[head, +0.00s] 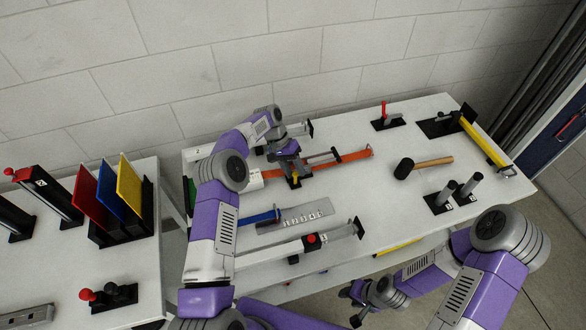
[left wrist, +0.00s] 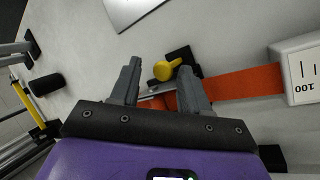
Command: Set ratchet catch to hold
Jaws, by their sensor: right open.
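A small catch with a yellow knob (head: 295,181) stands beside an orange strap (head: 350,158) on the white table. The left wrist view shows the yellow knob (left wrist: 166,70) on a dark base, with the orange strap (left wrist: 245,87) running past it. My left gripper (left wrist: 161,66) is open, its fingers on either side of the knob in the picture; I cannot tell whether they touch it. In the head view my left gripper (head: 291,172) is over the catch and partly hides it. My right gripper (head: 357,302) is open and empty, low in front of the table.
A white box marked 100 (left wrist: 299,72) sits at the strap's end. A blue-handled tool and a metal plate (head: 308,214) lie nearer the front. A mallet (head: 425,165), a red-handled clamp (head: 386,119) and a yellow bar (head: 483,143) are to the right.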

